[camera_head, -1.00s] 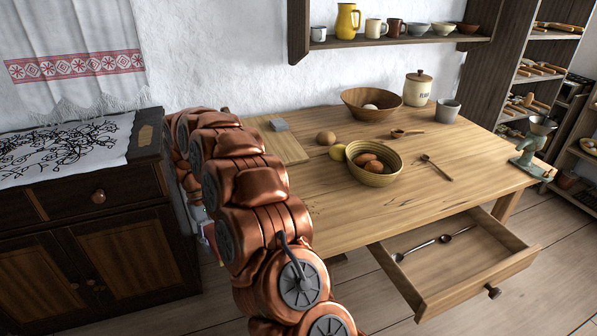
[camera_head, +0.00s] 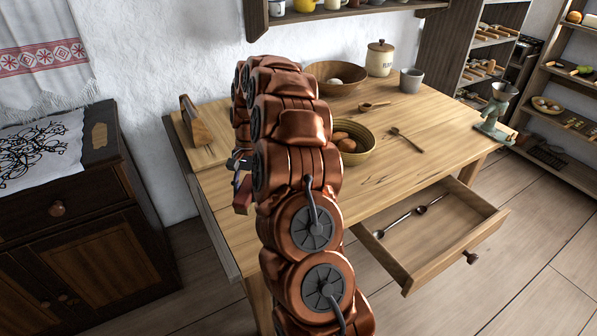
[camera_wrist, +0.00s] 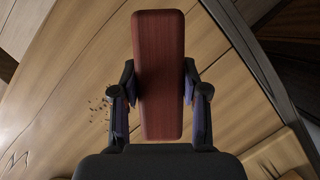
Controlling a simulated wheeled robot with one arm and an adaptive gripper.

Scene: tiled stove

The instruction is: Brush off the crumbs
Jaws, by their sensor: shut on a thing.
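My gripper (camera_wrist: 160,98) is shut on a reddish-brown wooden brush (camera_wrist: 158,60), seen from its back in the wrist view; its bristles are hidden. Several small dark crumbs (camera_wrist: 99,104) lie on the wooden table (camera_wrist: 60,110), left of the gripper and apart from the brush. In the head view my gripper (camera_head: 240,165) and the red-brown brush (camera_head: 243,196) are at the table's left part, partly behind my arm. The crumbs are not visible in the head view.
A board (camera_head: 205,150) with a brown wedge-shaped thing (camera_head: 195,122) is at the table's left. A striped bowl (camera_head: 360,152) and a larger wooden bowl (camera_head: 318,72) stand behind my arm. An open drawer (camera_head: 430,235) juts out in front. A dark cabinet (camera_head: 80,240) is left.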

